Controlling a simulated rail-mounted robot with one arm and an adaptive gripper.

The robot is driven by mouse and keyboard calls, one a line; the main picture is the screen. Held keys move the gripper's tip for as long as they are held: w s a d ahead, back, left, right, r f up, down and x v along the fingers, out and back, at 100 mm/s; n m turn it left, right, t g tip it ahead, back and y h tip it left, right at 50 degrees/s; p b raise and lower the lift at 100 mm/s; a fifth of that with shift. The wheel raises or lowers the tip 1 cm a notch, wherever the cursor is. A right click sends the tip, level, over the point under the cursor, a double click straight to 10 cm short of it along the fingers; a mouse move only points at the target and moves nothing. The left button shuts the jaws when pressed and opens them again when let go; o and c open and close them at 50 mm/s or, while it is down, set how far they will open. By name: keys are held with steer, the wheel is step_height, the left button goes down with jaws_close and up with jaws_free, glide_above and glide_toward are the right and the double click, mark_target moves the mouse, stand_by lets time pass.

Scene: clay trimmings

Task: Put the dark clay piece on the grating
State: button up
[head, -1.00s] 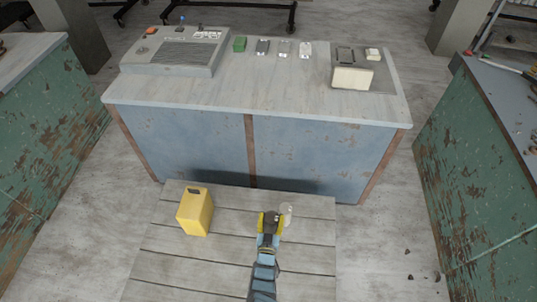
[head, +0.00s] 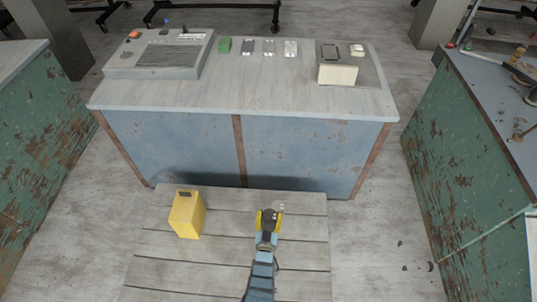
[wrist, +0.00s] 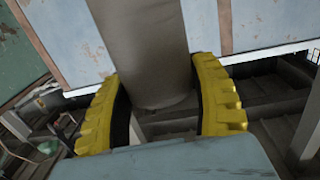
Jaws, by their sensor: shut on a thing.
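My gripper (head: 268,216) is low over the slatted platform, right of the yellow can, with its yellow fingers shut on the dark clay piece. In the wrist view a smooth grey-brown shape (wrist: 152,55) fills the gap between the fingers; its far end is cut off by the frame. In the head view only a small dark part shows between the fingers. A small pale thing (head: 280,206) shows at the fingertips; I cannot tell what it is. A dark slotted grating (head: 175,55) lies on top of the grey console at the bench's far left, well away from my gripper.
The bench (head: 230,95) stands beyond the platform (head: 215,265). A yellow can (head: 187,215) stands left of my gripper. Dark crumbs (head: 403,243) lie on the floor at right.

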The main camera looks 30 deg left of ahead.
steer(key=shift+w+d+r+h, duration=0.15)
steer(key=shift+w+d+h, duration=0.2)
steer(key=shift+d, duration=0.2)
stand_by(0.4)
steer(key=shift+w+d+r, duration=0.15)
steer(key=shift+d+r, duration=0.1)
steer(key=shift+w+d+f+m, duration=0.15)
steer(key=shift+w+d+m, duration=0.05)
steer(key=shift+d+m, duration=0.15)
stand_by(1.1)
steer(key=shift+w+r, duration=0.1)
steer(key=shift+r, duration=0.1)
steer(key=shift+d+h, duration=0.1)
steer(key=shift+h, duration=0.15)
steer(key=shift+d+f, duration=0.1)
steer(key=shift+d, duration=0.05)
steer(key=shift+d, duration=0.15)
stand_by(0.3)
steer(key=shift+w+d, duration=0.1)
steer(key=shift+w, duration=0.1)
stand_by(0.5)
steer(key=shift+w+d+r+t, duration=0.1)
steer(key=shift+d+r+t, duration=0.1)
steer(key=shift+t, duration=0.1)
